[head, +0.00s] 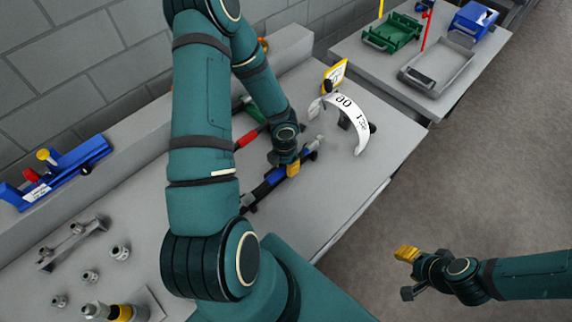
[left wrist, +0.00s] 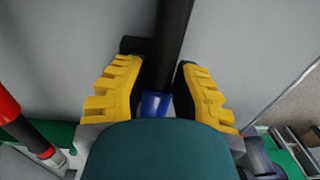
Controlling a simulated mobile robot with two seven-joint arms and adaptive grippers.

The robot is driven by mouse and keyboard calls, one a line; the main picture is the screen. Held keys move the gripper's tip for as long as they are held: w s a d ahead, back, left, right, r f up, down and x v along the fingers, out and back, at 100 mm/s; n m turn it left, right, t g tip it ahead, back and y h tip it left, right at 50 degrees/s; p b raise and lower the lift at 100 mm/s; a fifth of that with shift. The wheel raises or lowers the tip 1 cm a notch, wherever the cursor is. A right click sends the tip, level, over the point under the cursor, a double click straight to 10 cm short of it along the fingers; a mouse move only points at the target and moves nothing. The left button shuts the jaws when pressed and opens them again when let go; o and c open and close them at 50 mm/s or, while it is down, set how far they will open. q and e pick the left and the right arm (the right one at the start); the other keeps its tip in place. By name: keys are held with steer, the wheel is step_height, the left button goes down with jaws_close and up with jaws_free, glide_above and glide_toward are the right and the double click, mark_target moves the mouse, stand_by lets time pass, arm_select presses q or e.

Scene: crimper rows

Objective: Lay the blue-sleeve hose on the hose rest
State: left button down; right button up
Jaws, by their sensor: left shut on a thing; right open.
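The blue-sleeve hose (head: 270,181) is a dark hose with a blue sleeve, at the middle of the grey bench in the head view. My left gripper (head: 292,168) is shut on it; its yellow fingers sit either side of the hose. In the left wrist view the blue sleeve (left wrist: 155,104) shows between the fingers (left wrist: 158,72), with black hose running up from it. My arm and wrist hide part of the hose. I cannot tell which part is the hose rest. My right gripper (head: 406,272) is open and empty over the floor.
A red-sleeve hose (head: 247,138) lies close by; it also shows in the left wrist view (left wrist: 22,132). A white curved scale (head: 357,122) and yellow sign (head: 335,76) stand beyond. A blue tool (head: 60,172) and several grey fittings (head: 120,252) are at left. The bench's front right is clear.

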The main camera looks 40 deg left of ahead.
arm_select(q)
steer(key=shift+f, duration=0.15)
stand_by(0.5)
steer(key=c, duration=0.8)
jaws_free()
steer(key=r, duration=1.2)
steer(key=shift+w+a, duration=0.1)
steer(key=shift+a, duration=0.2)
